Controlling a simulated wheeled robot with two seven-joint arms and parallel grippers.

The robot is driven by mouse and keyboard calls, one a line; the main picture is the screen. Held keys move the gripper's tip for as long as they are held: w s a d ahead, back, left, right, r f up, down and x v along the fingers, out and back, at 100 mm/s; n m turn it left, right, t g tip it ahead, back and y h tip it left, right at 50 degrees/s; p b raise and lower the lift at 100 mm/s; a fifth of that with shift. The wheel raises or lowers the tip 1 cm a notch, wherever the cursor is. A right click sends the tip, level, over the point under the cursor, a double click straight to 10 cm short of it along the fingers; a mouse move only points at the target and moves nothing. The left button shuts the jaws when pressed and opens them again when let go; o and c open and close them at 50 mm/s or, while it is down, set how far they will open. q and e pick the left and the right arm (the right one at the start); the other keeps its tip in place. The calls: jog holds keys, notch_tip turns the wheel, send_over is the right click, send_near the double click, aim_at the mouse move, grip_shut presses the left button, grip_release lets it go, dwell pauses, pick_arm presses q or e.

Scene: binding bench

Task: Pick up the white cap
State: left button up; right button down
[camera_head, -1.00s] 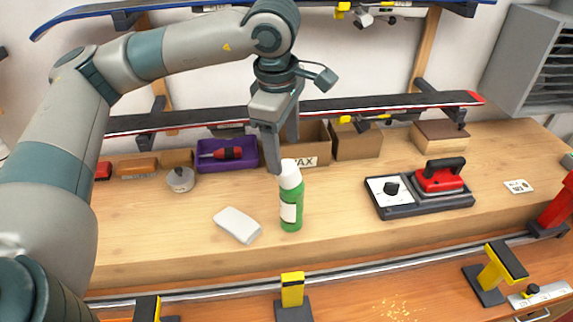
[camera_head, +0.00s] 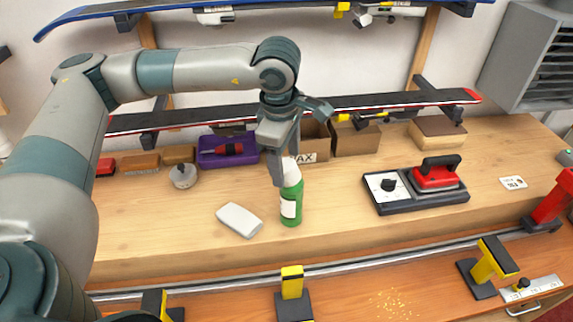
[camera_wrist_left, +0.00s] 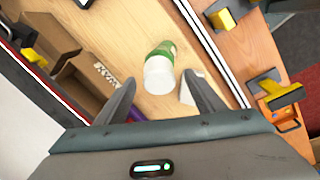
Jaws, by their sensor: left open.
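The white cap (camera_head: 291,171) tops a green bottle (camera_head: 291,204) with a white label, standing upright on the wooden bench. In the left wrist view the cap (camera_wrist_left: 159,76) lies between and just beyond the fingers, and the bottle (camera_wrist_left: 164,48) extends away behind it. My left gripper (camera_head: 281,175) is open at the cap, one finger passing in front of the cap's left side in the head view. The left wrist view shows its two fingertips (camera_wrist_left: 158,82) apart, with nothing held. I cannot tell whether a finger touches the cap. My right gripper is not in view.
A white block (camera_head: 239,220) lies left of the bottle. A WAX box (camera_head: 317,146) and a purple bin (camera_head: 228,150) stand behind. A black tray with a red iron (camera_head: 436,175) is to the right. Yellow clamps (camera_head: 292,284) line the front.

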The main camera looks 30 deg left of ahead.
pick_arm(q)
jog(key=shift+w+f+p, duration=0.15)
jog(key=shift+f+p, duration=0.2)
jog(key=shift+f, duration=0.3)
jog(key=shift+w+f+p, duration=0.15)
jog(key=shift+f+p, duration=0.15)
jog(key=shift+f, duration=0.5)
jog(key=c, duration=1.2)
jog(key=shift+r, duration=0.1)
